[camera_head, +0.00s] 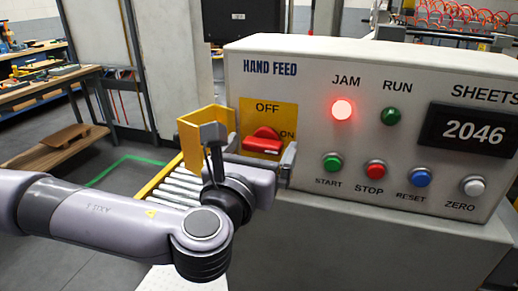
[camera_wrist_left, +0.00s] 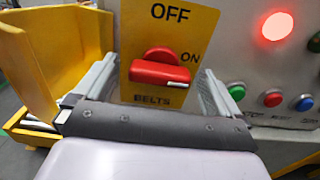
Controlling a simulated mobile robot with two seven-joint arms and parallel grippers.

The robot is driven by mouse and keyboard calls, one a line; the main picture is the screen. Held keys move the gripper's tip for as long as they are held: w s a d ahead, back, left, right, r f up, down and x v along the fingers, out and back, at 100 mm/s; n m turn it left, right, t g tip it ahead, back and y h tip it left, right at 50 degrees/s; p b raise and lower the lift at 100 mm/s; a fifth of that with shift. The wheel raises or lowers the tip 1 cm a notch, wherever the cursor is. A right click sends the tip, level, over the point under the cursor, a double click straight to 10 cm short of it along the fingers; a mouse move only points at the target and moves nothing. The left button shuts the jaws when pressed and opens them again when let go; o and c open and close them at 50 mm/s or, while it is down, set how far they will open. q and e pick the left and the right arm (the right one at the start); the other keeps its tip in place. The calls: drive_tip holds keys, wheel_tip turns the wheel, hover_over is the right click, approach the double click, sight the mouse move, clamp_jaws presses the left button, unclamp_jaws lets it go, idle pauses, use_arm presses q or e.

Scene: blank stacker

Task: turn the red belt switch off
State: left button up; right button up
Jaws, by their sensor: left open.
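The red belt switch (camera_head: 263,140) sits on a yellow plate (camera_head: 268,107) marked OFF above and ON at the right. Its handle lies roughly level, and its white mark points right, toward ON. In the left wrist view the switch (camera_wrist_left: 158,70) shows whole, with BELTS printed below it. My left gripper (camera_head: 251,146) is open in front of the plate. In the left wrist view its fingers stand apart, one on each side of the switch; whether they touch it I cannot tell. My right gripper is not in view.
The panel (camera_head: 300,80) carries a lit red JAM lamp (camera_head: 341,110), a green RUN lamp (camera_head: 391,116), a counter reading 2046 (camera_head: 472,132) and several push buttons right of the switch. A yellow guard (camera_head: 194,140) stands close left of my gripper, above rollers (camera_head: 180,186).

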use_arm(q)
drive_tip(key=c, duration=1.1)
drive_tip(key=shift+o, duration=0.2)
